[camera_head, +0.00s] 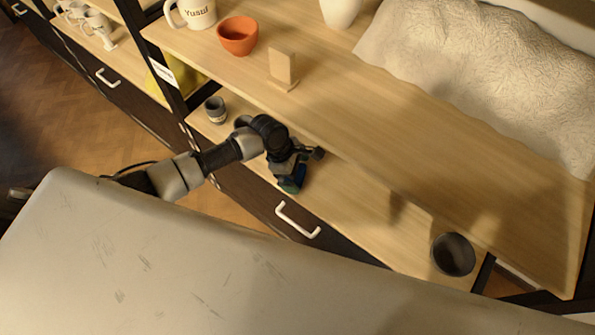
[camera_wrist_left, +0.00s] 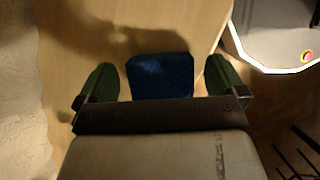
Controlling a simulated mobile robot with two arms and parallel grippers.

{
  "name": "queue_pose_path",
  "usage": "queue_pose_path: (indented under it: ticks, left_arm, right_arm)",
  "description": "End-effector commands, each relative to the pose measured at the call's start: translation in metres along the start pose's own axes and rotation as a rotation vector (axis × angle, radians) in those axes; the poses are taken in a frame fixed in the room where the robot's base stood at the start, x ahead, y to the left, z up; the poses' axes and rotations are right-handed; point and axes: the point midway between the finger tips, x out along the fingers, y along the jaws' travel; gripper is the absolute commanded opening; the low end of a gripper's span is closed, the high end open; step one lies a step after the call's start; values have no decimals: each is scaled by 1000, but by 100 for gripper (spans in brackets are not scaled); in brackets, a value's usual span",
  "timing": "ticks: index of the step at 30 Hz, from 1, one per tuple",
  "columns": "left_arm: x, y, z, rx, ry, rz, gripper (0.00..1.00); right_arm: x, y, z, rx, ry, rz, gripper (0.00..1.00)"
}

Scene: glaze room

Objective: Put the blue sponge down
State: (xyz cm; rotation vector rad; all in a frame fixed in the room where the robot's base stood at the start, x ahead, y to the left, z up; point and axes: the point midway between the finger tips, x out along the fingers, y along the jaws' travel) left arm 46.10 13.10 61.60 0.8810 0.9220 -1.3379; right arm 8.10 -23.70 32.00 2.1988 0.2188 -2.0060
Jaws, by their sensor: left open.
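The blue sponge (camera_wrist_left: 160,74) shows in the left wrist view as a dark blue block between the two green fingers of my left gripper (camera_wrist_left: 158,82). The fingers stand apart, with a gap on each side of the sponge. In the head view, my left gripper (camera_head: 295,180) is over the lower wooden shelf, near its front edge. A small bluish patch shows there, but the gripper mostly hides the sponge. It appears to rest on the shelf, though its underside is hidden. My right gripper is in neither view.
On the lower shelf (camera_head: 345,210), a small grey cup (camera_head: 215,110) stands left and a dark bowl (camera_head: 453,254) right. The upper shelf holds an orange bowl (camera_head: 237,36), a wooden stand (camera_head: 283,70) and a "Yusuf" mug (camera_head: 196,13). A drawer handle (camera_head: 297,220) projects below. Shelf right of the gripper is clear.

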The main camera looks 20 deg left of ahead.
Motion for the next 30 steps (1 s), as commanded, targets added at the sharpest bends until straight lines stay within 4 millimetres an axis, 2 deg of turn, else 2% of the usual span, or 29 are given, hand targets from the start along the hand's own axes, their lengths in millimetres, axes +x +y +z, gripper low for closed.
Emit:
queue_pose_path:
  ticks: [1, 6, 12, 30]
  left_arm:
    - [-11, 1, 0, -1, 0, 3, 99]
    - [-41, 0, 0, -2, 0, 1, 99]
    - [-64, 0, 0, -1, -1, 1, 99]
    - [-68, 0, 0, -1, -1, 0, 99]
  right_arm:
    - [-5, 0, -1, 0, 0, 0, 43]
    - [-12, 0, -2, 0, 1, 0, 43]
    - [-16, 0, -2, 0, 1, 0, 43]
    - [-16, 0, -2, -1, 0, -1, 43]
